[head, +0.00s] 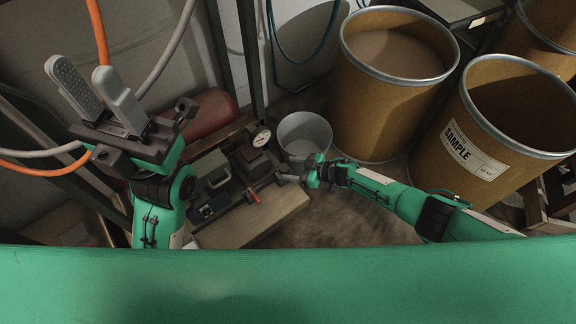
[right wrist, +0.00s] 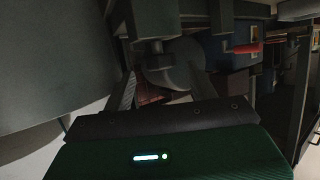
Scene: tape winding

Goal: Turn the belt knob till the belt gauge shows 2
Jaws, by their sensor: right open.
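The belt gauge (head: 262,138) is a small white round dial at the back of the dark machine; its reading is too small to make out. A round grey part that looks like the belt knob (right wrist: 182,62) is in the right wrist view, just ahead of and between my right fingers; I cannot tell if they touch it. My right gripper (head: 286,177) is open at the right side of the machine, and it also shows in the right wrist view (right wrist: 165,92). My left gripper (head: 97,92) is open and empty, raised at the left, away from the machine.
A red lever (head: 253,195) sticks out of the machine's front, above a wooden board (head: 255,218). A grey bucket (head: 305,134) stands close behind my right gripper. Large brown drums (head: 390,110) stand to the right. Orange and grey hoses hang at the left.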

